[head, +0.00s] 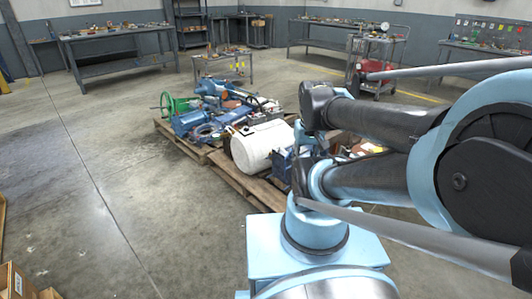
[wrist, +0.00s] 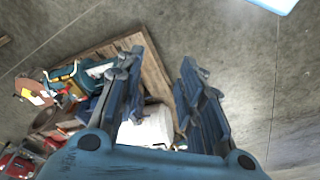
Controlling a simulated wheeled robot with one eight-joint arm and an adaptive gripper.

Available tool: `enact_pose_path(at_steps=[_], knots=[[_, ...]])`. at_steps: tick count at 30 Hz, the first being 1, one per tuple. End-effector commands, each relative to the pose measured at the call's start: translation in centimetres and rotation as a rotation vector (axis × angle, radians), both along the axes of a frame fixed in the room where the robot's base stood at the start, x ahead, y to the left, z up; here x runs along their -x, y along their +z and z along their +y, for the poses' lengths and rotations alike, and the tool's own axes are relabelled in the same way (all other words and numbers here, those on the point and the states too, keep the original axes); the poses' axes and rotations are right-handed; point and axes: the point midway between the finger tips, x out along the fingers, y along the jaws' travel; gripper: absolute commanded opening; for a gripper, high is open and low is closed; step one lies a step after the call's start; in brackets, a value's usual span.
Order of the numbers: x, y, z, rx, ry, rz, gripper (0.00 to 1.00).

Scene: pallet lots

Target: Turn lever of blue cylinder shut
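Several blue parts lie among the goods on the pallets, including a long blue body (head: 190,122) by a green handwheel (head: 175,104) and another blue part (head: 210,86) behind it. I cannot tell which is the blue cylinder, and I cannot make out its lever. My gripper (wrist: 163,65) shows in the wrist view with its two dark blue fingers apart and nothing between them. It is above the pallet, with a white tank (wrist: 147,127) partly hidden behind the fingers. In the head view my arm covers the right side of the pallet load.
The white tank lies on a wooden pallet (head: 242,184). A small table (head: 222,55) stands behind the load, and workbenches (head: 120,37) line the walls. A red machine sits on a cart (head: 378,72) at the back right.

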Motion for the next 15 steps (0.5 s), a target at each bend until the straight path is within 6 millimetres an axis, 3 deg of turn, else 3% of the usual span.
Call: enact_pose_path(at_steps=[10,12,15], knots=[[0.0,0.0,0.0,0.0,0.0,0.0,0.35],[0.7,0.5,0.0,0.0,-0.001,-0.01,0.35],[0.2,1.1,0.0,-0.003,-0.004,-0.009,0.35]])
